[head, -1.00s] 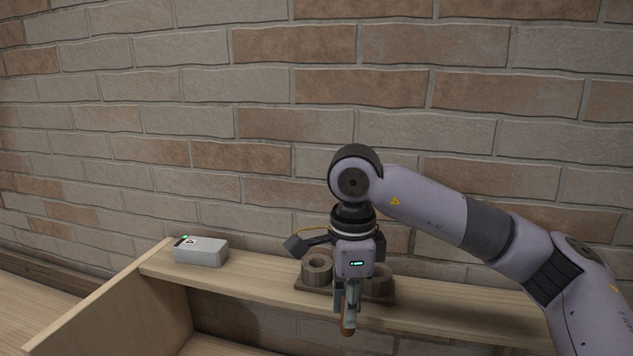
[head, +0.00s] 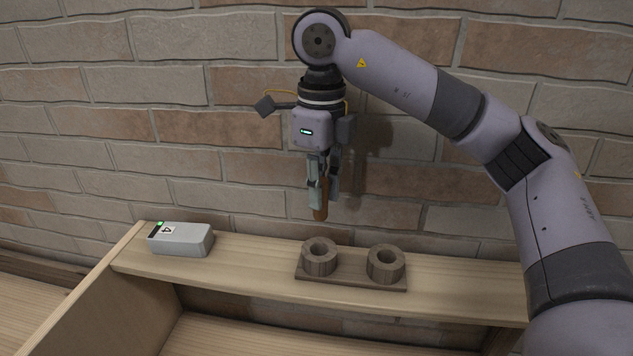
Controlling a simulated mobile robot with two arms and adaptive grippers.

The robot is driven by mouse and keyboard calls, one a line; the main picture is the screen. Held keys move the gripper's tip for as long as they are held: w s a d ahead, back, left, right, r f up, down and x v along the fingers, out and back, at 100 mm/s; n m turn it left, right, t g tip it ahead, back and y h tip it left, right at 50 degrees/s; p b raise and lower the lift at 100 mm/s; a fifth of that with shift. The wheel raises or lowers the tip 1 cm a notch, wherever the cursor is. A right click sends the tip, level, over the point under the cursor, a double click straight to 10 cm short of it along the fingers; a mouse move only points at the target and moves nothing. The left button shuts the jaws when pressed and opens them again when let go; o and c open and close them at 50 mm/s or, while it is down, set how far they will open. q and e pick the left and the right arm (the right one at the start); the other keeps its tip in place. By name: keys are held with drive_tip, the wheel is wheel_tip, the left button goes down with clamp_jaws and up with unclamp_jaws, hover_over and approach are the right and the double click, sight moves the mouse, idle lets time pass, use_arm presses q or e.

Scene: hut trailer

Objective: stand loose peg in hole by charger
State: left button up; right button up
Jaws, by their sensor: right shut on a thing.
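The brown peg (head: 321,212) is upright between the fingers of my right gripper (head: 323,190), its lower end sticking out below them. It hangs in the air above the left hole of a dark wooden block (head: 347,279). The block has two round collars with holes, a left one (head: 319,261) and a right one (head: 386,265). The left hole looks open and empty, and so does the right one. The grey charger (head: 181,240) with a green light lies on the shelf left of the block, nearer the left collar. My left gripper is out of view.
The block and charger rest on a narrow pale wooden shelf (head: 250,267) against a brick wall (head: 210,140). A wooden side panel (head: 85,292) stands at the left. The shelf between charger and block is bare.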

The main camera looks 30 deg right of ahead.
sight(319, 218)
drive_tip(key=shift+s+r, duration=0.15)
drive_tip(key=shift+s, duration=0.15)
drive_tip(key=shift+w+f, duration=0.2)
drive_tip(key=f+b, duration=0.3)
drive_tip(key=shift+w+f, duration=0.3)
drive_tip(key=shift+f, duration=0.1)
wheel_tip(319, 218, down, 2)
drive_tip(key=shift+f+b, duration=0.1)
drive_tip(key=shift+b, duration=0.7)
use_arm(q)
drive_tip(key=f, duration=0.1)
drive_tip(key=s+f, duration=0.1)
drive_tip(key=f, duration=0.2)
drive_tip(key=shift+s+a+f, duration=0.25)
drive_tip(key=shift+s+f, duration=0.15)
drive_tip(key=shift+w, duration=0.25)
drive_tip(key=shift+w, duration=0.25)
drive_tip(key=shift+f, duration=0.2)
use_arm(e)
drive_tip(key=shift+s+f, duration=0.1)
drive_tip(key=shift+f, duration=0.2)
